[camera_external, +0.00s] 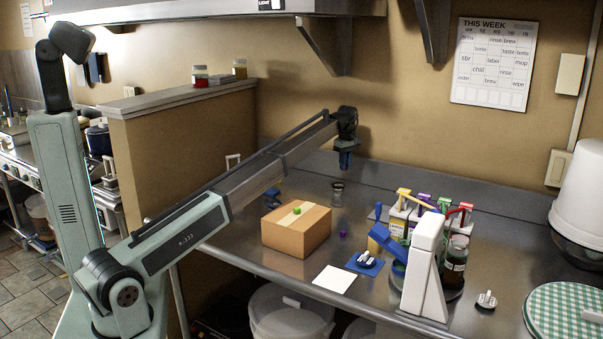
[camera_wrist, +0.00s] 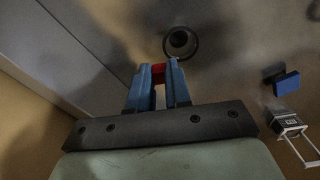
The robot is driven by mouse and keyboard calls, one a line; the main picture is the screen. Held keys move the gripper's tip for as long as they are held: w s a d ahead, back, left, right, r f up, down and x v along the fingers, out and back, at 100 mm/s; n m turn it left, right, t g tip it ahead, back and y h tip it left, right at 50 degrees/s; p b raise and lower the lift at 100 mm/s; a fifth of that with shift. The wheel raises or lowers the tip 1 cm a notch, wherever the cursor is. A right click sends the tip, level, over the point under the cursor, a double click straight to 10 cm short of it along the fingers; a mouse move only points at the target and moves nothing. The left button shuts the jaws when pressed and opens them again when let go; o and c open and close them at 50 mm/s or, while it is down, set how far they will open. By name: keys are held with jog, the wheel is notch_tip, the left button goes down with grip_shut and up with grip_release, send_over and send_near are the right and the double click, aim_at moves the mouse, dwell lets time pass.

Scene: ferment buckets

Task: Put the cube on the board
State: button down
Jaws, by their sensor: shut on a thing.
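My gripper (camera_external: 346,166) hangs high over the back of the steel counter, fingers pointing down. In the wrist view its blue fingers (camera_wrist: 158,82) are shut on a small red cube (camera_wrist: 158,70), held between the tips; only part of it shows. The cube is hard to make out in the external view. A flat white square (camera_external: 335,279), possibly the board, lies near the counter's front edge, empty. It is well in front of my gripper. A green cube (camera_external: 296,211) sits on a cardboard box (camera_external: 296,236), and a purple cube (camera_external: 343,233) lies on the counter.
A small glass (camera_external: 337,193) stands below my gripper; its round mouth (camera_wrist: 181,42) shows in the wrist view. Right of the white square are a blue pad (camera_external: 365,264), a white stand (camera_external: 424,268), a rack with coloured tops (camera_external: 425,205) and a dark jar (camera_external: 455,262).

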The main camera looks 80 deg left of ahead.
jog(key=w+d+m, duration=0.1)
jog(key=w+d, duration=0.4)
jog(key=d, duration=0.4)
jog(key=w+d+m, duration=0.2)
jog(key=w+d, duration=0.2)
jog(key=d, duration=0.5)
jog(key=w+d+m, duration=0.1)
jog(key=w+d, duration=0.4)
jog(key=d, duration=0.4)
jog(key=shift+f, duration=4.75)
jog(key=shift+f, duration=0.1)
jog(key=c, duration=1.5)
grip_release()
jog(key=o, duration=0.4)
jog(key=shift+o, duration=0.2)
notch_tip(320, 180, up, 12)
